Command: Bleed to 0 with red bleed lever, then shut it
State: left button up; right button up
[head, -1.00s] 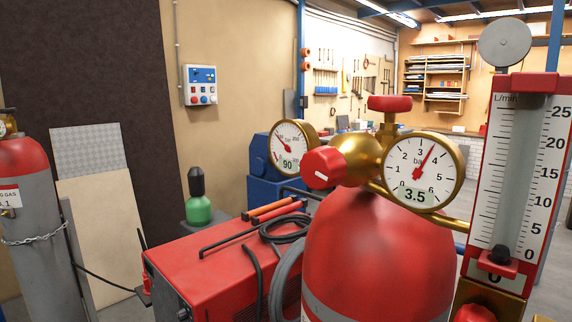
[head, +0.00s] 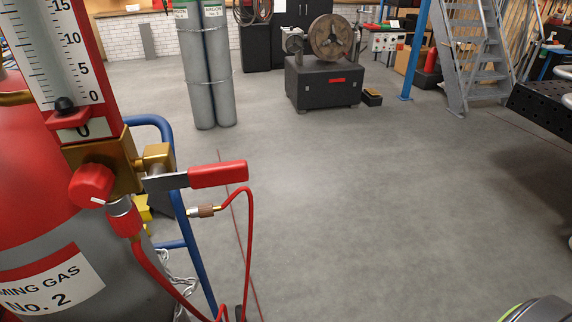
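The red bleed lever (head: 218,174) sticks out to the right, roughly level, from a brass valve (head: 155,160) at the left of the head view. Its grey metal shank joins the valve body. A red knob (head: 91,186) sits below the meter, left of the lever. The red-topped gas cylinder (head: 28,165) is partly cut off at the left edge. Neither of my grippers is in view.
A red hose (head: 249,240) hangs below the lever from a brass fitting. A blue trolley frame (head: 180,215) stands behind the valve. Grey cylinders (head: 205,75) and a dark chest (head: 323,85) stand farther back. The grey floor (head: 380,200) at middle and right is mostly clear.

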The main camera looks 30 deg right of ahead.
aim_at(158, 180)
jog(key=z, duration=0.3)
jog(key=k+z, duration=0.3)
jog(key=k, duration=0.15)
jog(key=k+l+z, duration=0.3)
jog(key=k, duration=0.15)
jog(key=k+j, duration=0.05)
jog(key=j, duration=0.05)
